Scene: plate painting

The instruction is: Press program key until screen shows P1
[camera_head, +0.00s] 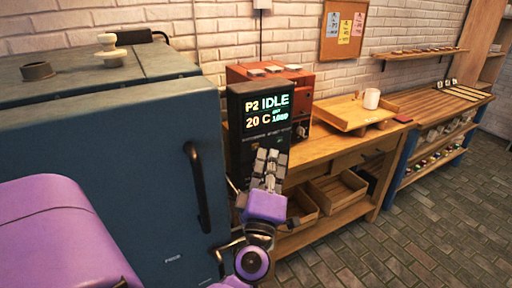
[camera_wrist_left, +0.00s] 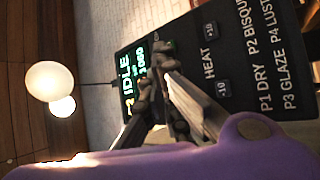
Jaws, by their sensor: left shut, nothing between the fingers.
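The kiln's dark control box (camera_head: 237,128) stands beside the kiln. Its lit screen (camera_head: 267,112) reads P2 IDLE and 20 C, with a smaller set value that is hard to read. In the left wrist view the screen (camera_wrist_left: 127,83) is turned sideways, beside HEAT with +10 and -10 keys (camera_wrist_left: 223,88) and a printed list from P1 DRY to P4. My left gripper (camera_head: 268,158) is shut and empty in front of the box, just below the screen. Its fingers (camera_wrist_left: 158,62) cover part of the panel. I cannot make out the program key, or whether the fingertips touch the panel.
The blue kiln (camera_head: 130,130) with its black door handle (camera_head: 197,185) fills the left. A red unit (camera_head: 262,72) stands behind the control box. A wooden bench (camera_head: 345,150) with a tray and a white cup (camera_head: 371,98) extends right. Floor is open at lower right.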

